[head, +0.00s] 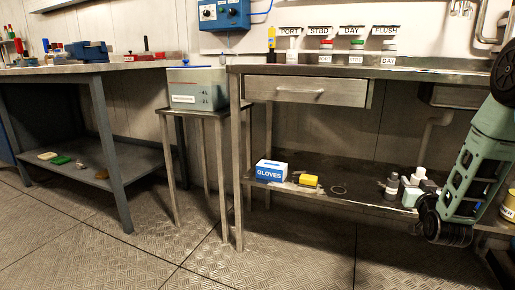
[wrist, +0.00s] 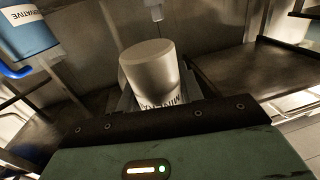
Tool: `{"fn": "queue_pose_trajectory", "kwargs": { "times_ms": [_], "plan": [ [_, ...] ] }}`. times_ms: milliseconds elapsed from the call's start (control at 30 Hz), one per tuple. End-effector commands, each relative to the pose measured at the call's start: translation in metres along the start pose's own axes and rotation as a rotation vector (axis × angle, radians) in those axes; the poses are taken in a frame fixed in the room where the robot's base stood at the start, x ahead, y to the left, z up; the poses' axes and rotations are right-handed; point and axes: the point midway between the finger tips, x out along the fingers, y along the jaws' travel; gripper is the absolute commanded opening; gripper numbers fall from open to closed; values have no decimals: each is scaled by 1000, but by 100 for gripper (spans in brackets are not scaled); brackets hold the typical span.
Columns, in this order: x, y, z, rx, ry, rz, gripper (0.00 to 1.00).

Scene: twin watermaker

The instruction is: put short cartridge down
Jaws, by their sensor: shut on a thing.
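The short cartridge (wrist: 150,66), a pale plain cylinder with part of a dark printed label low on its side, stands out in front of my gripper (wrist: 155,92) in the wrist view. My gripper is shut on it, with grey fingers showing at its sides. The black edge of my gripper hides its lower part. I cannot tell whether its base touches anything. In the head view my arm reaches down at the right edge, and neither my gripper nor the cartridge can be made out there.
In the wrist view a blue container (wrist: 28,35) with a white label is at upper left, and a dark flat surface (wrist: 250,72) lies to the right.

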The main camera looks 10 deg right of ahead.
Motion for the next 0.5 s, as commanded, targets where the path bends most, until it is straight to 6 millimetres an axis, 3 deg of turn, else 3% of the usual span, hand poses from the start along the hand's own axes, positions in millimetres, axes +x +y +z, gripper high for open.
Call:
{"fn": "queue_pose_trajectory", "kwargs": {
  "times_ms": [233,400,500],
  "plan": [
    [-12,-86,-4,1,-3,-145,10],
    [-33,-152,-4,0,-3,-260,10],
    [-45,-180,-3,0,-2,-311,10]
  ]
}}
